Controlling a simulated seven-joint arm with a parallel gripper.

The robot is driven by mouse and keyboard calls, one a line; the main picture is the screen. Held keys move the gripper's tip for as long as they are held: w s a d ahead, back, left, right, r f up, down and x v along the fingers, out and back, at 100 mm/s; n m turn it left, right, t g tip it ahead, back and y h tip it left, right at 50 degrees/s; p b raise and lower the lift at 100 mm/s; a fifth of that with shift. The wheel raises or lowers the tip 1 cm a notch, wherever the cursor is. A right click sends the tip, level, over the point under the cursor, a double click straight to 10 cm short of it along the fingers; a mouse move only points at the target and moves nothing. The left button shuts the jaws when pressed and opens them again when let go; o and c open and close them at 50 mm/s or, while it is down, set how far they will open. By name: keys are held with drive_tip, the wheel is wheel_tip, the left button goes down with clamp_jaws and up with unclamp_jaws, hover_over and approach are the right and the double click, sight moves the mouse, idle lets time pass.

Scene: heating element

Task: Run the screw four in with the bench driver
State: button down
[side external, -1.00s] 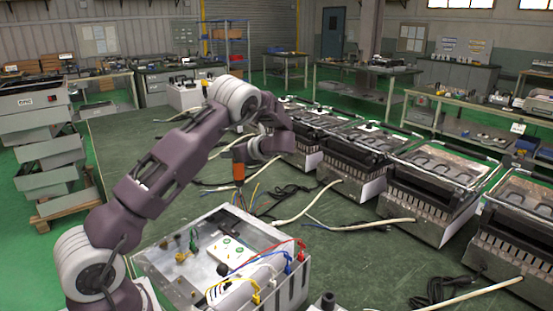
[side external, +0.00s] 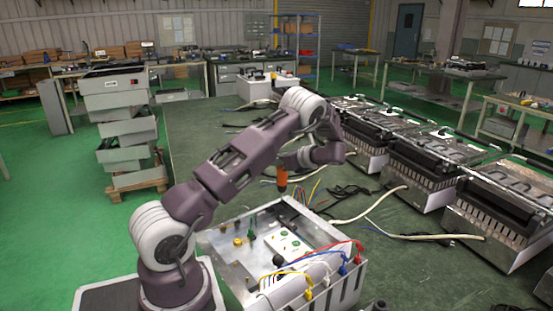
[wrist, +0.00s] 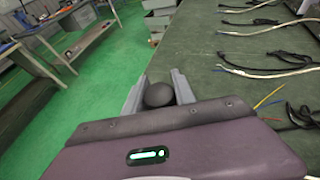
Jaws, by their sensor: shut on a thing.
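My gripper (side external: 281,166) is shut on the bench driver (side external: 282,180), which has an orange body and hangs roughly upright. In the side view the driver's lower end appears near the far corner of an open grey metal box (side external: 350,290); its height above the box is unclear. In the wrist view, the two grey fingers of my gripper (wrist: 157,92) flank the driver's dark round top (wrist: 159,95). The box holds a white plate (side external: 289,243) with green round parts, and brass and green fittings. Screw four cannot be made out, and the driver's tip is not clear.
Red, blue and yellow leads (side external: 345,258) stand up at the box's front right. Several heater units (side external: 415,170) line the right of the green bench (side external: 190,135), with loose cables (side external: 370,205) between. The bench's back left is mostly clear.

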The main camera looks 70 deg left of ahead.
drive_tip(key=shift+f, duration=2.6)
drive_tip(key=shift+f, duration=0.85)
wheel_tip(320, 180, up, 5)
drive_tip(key=shift+r, duration=0.1)
idle(0.4)
